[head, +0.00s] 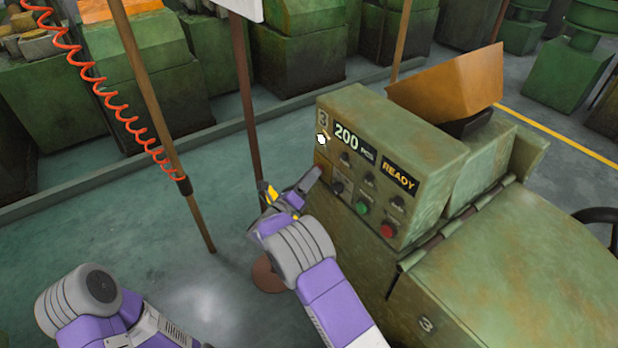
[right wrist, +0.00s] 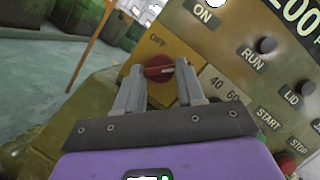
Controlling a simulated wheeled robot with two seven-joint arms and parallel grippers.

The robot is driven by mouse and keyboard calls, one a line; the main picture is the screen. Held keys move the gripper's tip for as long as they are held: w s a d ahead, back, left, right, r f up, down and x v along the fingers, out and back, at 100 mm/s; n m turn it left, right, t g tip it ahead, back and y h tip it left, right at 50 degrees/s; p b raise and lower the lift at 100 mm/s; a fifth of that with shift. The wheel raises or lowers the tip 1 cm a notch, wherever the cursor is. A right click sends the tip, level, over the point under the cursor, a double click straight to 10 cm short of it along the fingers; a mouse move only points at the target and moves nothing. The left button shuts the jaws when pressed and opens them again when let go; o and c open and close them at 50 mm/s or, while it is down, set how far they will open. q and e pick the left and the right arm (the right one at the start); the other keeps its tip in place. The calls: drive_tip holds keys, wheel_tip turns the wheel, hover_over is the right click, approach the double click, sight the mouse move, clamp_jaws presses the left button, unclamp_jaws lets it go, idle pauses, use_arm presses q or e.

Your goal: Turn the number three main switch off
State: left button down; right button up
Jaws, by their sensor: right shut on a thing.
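The number three machine's control box (head: 440,150) is green, with a "3" plate and a "200 pcs READY" display on its face. In the right wrist view the red main switch (right wrist: 158,68) sits on a yellow plate (right wrist: 190,62), with an OFF label at its upper left and an ON label above. My right gripper (right wrist: 160,80) is shut on the red switch, a finger on each side. In the head view my right gripper (head: 308,182) is at the box's left edge, and I cannot make out the switch there. My left gripper is not in view.
Beside the switch are a RUN knob (right wrist: 248,82), a LID knob (right wrist: 291,87), a green button (head: 361,208) and a red button (head: 388,230). A brown post (head: 150,105) with a red coiled hose (head: 110,100) stands left.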

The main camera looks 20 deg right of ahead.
drive_tip(key=shift+r+n+g+y+p, duration=0.2)
drive_tip(key=shift+n+g+y+p, duration=0.55)
drive_tip(key=shift+n+p, duration=1.4)
drive_tip(key=shift+r+n+g+y+p, duration=0.25)
drive_tip(key=shift+n+g+y+p, duration=0.55)
drive_tip(key=shift+n, duration=2.6)
drive_tip(key=shift+r+n+g+y+p, duration=0.2)
drive_tip(key=shift+n+g+y+p, duration=0.45)
drive_tip(key=shift+n+p, duration=1.6)
drive_tip(key=shift+n+b, duration=0.5)
drive_tip(key=shift+n, duration=0.1)
drive_tip(key=o, duration=1)
drive_tip(key=shift+o, duration=0.2)
drive_tip(key=shift+a, duration=0.1)
